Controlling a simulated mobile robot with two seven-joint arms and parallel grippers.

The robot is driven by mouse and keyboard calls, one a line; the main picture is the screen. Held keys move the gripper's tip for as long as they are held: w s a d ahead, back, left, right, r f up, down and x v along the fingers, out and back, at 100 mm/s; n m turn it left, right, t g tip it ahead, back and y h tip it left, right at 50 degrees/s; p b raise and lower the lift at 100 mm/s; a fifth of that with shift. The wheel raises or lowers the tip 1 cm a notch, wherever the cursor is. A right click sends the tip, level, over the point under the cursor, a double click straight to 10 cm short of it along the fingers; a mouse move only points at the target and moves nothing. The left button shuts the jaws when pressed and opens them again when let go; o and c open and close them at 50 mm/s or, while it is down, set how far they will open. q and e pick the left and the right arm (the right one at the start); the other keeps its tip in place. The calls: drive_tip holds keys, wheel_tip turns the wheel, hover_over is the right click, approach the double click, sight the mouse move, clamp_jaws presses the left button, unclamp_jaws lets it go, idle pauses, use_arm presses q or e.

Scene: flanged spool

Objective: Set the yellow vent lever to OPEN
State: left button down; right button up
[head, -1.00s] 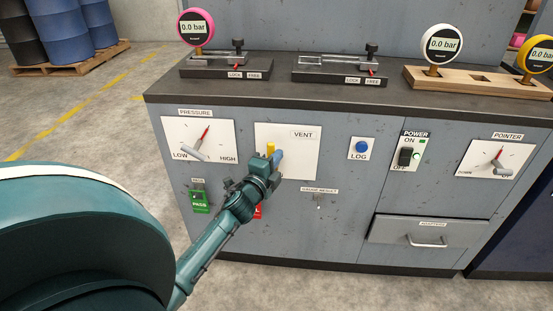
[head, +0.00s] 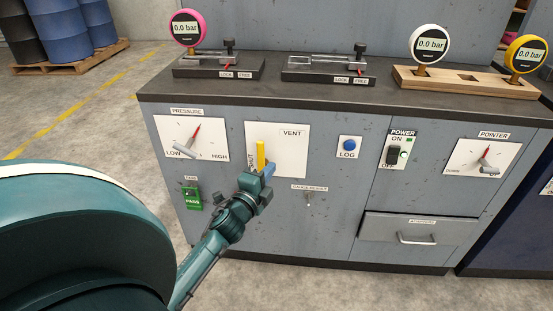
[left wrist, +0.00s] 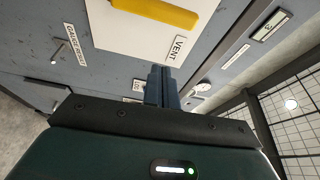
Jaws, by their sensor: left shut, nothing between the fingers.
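The yellow vent lever (head: 261,154) stands upright on the white VENT plate (head: 292,160), left of the plate's middle. A sideways label reading SHUT shows just left of the lever. I see no OPEN label; the gripper covers part of the plate's lower edge. My left gripper (head: 268,170) is shut and empty, its blue fingertips just below and right of the lever's lower part. In the left wrist view the closed fingers (left wrist: 160,86) point toward the plate, with the lever (left wrist: 158,12) at the top edge, apart from them. My right gripper is not in view.
The PRESSURE dial (head: 190,138) is left of the plate; the blue LOG button (head: 349,145) and POWER switch (head: 393,155) are to its right. A small GAUGE RESULT toggle (head: 308,198) sits below. Gauges and slide fixtures stand on the counter (head: 330,93) above.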

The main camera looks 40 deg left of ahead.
use_arm(q)
drive_tip(key=shift+v, duration=1.75)
drive_tip(key=shift+s+d, duration=0.1)
